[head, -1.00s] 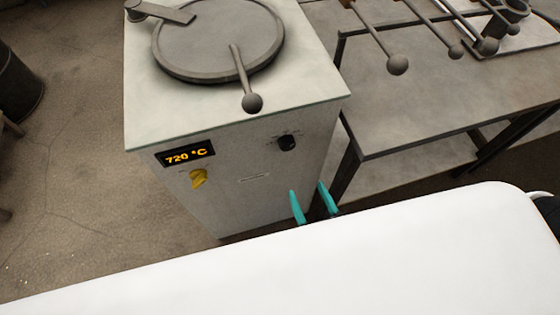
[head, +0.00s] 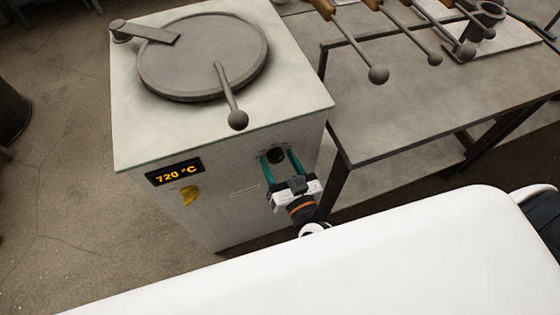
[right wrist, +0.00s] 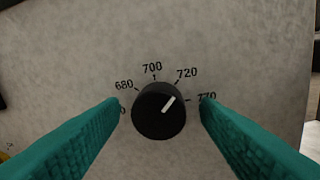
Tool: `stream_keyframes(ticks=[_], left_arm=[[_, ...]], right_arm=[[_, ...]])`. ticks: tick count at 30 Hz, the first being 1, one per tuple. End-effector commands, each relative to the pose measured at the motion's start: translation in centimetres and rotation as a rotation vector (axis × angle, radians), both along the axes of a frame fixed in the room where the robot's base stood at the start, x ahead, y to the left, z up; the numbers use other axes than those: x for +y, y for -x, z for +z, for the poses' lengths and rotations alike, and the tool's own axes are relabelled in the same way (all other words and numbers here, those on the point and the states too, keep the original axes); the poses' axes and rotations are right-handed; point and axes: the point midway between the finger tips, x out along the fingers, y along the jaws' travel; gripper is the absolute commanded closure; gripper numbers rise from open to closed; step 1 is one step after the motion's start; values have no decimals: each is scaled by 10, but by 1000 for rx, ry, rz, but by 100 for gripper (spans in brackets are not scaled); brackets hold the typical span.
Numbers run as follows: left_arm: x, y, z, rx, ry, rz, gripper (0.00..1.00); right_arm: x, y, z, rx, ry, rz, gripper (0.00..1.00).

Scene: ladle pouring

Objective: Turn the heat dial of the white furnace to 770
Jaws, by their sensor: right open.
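The white furnace (head: 225,214) stands left of centre in the head view. Its display (head: 174,171) reads 720 °C. The black heat dial (head: 276,154) is on the right of its front; it fills the middle of the right wrist view (right wrist: 158,112). The dial's white mark points up and right, toward the 720 side of the scale, with 770 further right. My right gripper (head: 281,160) is open, its teal fingers on either side of the dial. In the right wrist view the fingers (right wrist: 160,115) show gaps to the dial. My left gripper is not in view.
A yellow knob (head: 189,195) sits below the display. A round lid (head: 203,58) with a handle lies on the furnace top. A metal table (head: 440,105) with several ladles stands close at the right.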

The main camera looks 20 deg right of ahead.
Motion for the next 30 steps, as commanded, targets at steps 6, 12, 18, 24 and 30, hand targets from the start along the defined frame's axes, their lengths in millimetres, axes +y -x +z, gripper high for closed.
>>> stream_keyframes(ticks=[6,12,18,24,30], left_arm=[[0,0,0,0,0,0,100],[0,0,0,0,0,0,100],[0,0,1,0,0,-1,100],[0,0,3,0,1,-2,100],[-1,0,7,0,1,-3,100]], right_arm=[[0,0,0,0,0,0,56],[0,0,0,0,0,0,88],[0,0,0,0,-15,0,88],[0,0,0,3,-87,2,88],[0,0,0,8,-232,1,88]])
